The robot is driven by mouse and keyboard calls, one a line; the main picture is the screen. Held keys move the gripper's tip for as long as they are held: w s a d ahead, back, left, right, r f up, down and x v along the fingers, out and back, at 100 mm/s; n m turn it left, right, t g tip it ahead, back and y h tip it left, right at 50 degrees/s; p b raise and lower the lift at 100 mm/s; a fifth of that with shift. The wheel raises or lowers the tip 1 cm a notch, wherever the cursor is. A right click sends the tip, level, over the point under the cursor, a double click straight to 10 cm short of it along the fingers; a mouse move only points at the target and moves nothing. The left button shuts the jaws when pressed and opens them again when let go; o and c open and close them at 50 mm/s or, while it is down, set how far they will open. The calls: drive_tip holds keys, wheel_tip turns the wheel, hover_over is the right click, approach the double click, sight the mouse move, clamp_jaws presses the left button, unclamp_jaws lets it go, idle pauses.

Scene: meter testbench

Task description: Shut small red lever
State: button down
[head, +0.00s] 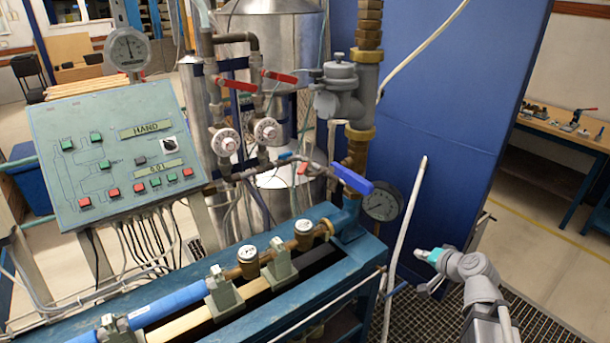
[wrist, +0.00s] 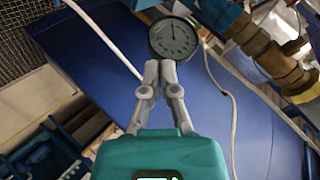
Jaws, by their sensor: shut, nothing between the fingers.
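A small red lever (head: 303,168) sits among the thin pipes at the middle of the bench, right of a small blue lever (head: 284,155). Two longer red levers, a left one (head: 236,83) and a right one (head: 281,77), are higher up, above two white round dials. My gripper (head: 419,254) is at the lower right in the head view, well apart from all of these levers. In the wrist view my gripper (wrist: 160,66) is shut and empty, its fingertips just below the gauge in the picture. I cannot make out a red lever in the wrist view.
A large blue lever (head: 352,178) and a round pressure gauge (head: 382,202) stand between my gripper and the small red lever; the gauge also shows in the wrist view (wrist: 173,38). A white upright hose (head: 407,222) passes close by. A control panel (head: 115,155) is at left.

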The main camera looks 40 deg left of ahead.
drive_tip(key=s+a+r+m+t+y, duration=0.15)
drive_tip(key=a+r, duration=0.25)
drive_tip(key=a, duration=0.5)
drive_tip(key=s+a+r+m+y, duration=0.2)
drive_tip(key=a+r+y, duration=0.1)
drive_tip(key=a, duration=0.6)
drive_tip(key=m+t, duration=0.3)
drive_tip(key=m, duration=0.1)
approach(304, 171)
drive_tip(key=shift+g+y, duration=0.25)
drive_tip(key=shift+y, duration=0.1)
drive_tip(key=d, duration=0.5)
drive_tip(key=shift+w+d+f, duration=0.2)
drive_tip(key=shift+w, duration=0.15)
drive_tip(key=shift+w+a, duration=0.1)
drive_tip(key=shift+a, duration=0.05)
drive_tip(key=shift+s+a+x, duration=0.2)
drive_tip(key=shift+s+x, duration=0.2)
drive_tip(key=shift+x, duration=1.7)
drive_tip(key=shift+s+a+x, duration=0.25)
drive_tip(key=shift+s+x, duration=0.15)
drive_tip(key=shift+x, duration=1.65)
drive_tip(key=shift+s+a+x, duration=0.2)
drive_tip(key=shift+s+x, duration=0.15)
drive_tip(key=shift+x, duration=1.75)
